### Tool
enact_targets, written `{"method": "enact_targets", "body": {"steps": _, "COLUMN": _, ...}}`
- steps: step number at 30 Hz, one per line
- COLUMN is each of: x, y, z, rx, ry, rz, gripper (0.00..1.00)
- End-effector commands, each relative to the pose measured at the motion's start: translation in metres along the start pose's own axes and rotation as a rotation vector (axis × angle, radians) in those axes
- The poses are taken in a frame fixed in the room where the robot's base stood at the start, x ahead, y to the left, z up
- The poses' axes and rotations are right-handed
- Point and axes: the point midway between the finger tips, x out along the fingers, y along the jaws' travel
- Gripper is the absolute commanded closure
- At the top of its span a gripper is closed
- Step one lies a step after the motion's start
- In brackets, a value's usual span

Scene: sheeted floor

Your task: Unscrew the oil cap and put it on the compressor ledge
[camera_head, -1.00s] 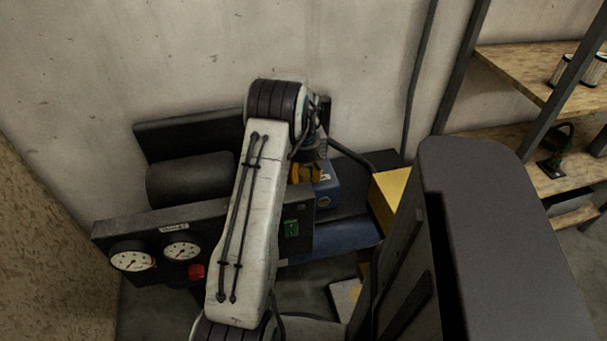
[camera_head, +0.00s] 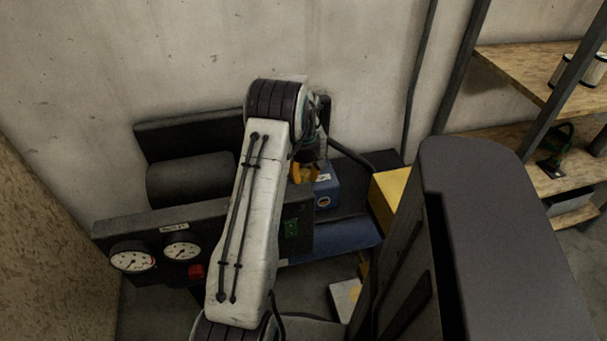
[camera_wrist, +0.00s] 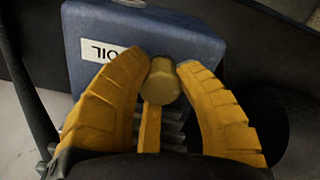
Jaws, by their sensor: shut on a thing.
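The oil cap (camera_wrist: 162,80) is a dull yellow knob. In the wrist view it sits between the yellow fingertips of my gripper (camera_wrist: 168,68), at the edge of the blue block (camera_wrist: 205,35) that bears a white OIL label (camera_wrist: 103,51). My gripper is shut on the cap. Whether the cap is still threaded in cannot be told. In the head view my gripper (camera_head: 303,172) is partly hidden behind my arm, beside the blue block (camera_head: 325,190). The compressor (camera_head: 225,225) is dark, with a black cylinder and a front panel; I cannot clearly pick out its ledge.
Two round gauges (camera_head: 132,258) and a red button (camera_head: 196,271) are on the compressor panel. A blue tank (camera_head: 335,240) lies below. A yellow box (camera_head: 388,195) is to the right. Wooden shelves (camera_head: 535,75) stand at far right. A concrete wall (camera_head: 200,60) is close behind.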

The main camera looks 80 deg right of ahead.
Motion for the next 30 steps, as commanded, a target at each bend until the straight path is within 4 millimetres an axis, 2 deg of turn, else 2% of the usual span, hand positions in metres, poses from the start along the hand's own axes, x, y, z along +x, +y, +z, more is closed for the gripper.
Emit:
{"method": "enact_targets", "body": {"steps": 8, "x": 0.0005, "y": -0.0001, "z": 0.0001, "rx": -0.045, "ry": 0.000, "rz": 0.000, "gripper": 1.00}}
{"method": "enact_targets", "body": {"steps": 30, "x": 0.0009, "y": -0.0002, "z": 0.0002, "rx": -0.920, "ry": -0.001, "rz": -0.003, "gripper": 1.00}}
